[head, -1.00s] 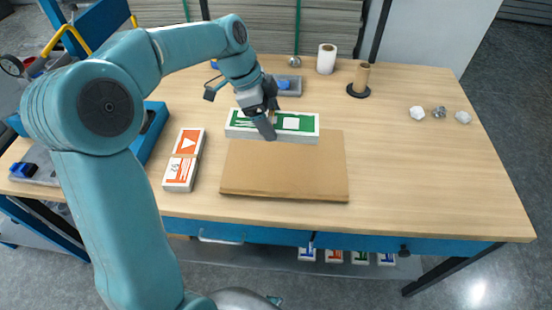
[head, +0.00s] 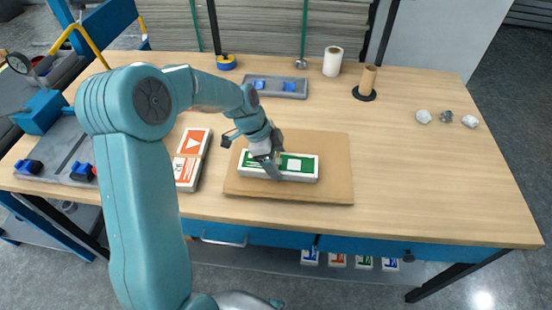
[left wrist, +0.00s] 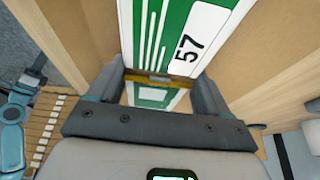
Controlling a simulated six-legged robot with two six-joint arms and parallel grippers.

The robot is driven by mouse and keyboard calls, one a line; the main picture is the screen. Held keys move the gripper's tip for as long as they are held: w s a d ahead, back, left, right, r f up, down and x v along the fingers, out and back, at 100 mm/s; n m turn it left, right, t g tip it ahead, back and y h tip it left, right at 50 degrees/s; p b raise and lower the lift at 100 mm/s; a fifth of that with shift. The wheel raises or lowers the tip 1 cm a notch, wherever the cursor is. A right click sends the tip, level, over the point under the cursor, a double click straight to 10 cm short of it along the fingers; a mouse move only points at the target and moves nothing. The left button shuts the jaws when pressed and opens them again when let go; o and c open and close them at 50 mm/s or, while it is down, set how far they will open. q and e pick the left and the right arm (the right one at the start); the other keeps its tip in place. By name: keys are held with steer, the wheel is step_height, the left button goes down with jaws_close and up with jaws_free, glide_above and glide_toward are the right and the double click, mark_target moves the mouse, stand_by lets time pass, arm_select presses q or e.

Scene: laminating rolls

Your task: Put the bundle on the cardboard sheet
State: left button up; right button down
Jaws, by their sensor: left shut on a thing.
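The bundle (head: 299,165) is a long white pack with a green top face and a white label. In the head view it is over the middle of the cardboard sheet (head: 330,192), lying lengthwise across it. My left gripper (head: 272,163) is shut around the bundle left of its middle, pointing down. In the left wrist view the bundle (left wrist: 185,40) lies between the two fingers, showing a "57" label and a tan band. The brown sheet (left wrist: 275,35) lies beyond it. I cannot tell whether the bundle touches the sheet. My right gripper is not in view.
An orange-and-white bundle (head: 190,158) lies just left of the sheet. A grey tray (head: 276,87), a white roll (head: 332,60) and a brown tube on a black base (head: 367,82) stand at the back. The table's right side is mostly clear.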

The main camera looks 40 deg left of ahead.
arm_select(q)
steer(key=o, duration=1.2)
steer(key=shift+f, duration=0.1)
steer(key=shift+r, duration=0.3)
steer(key=v, duration=1.1)
steer(key=shift+r, duration=0.3)
steer(key=shift+s+a, duration=0.1)
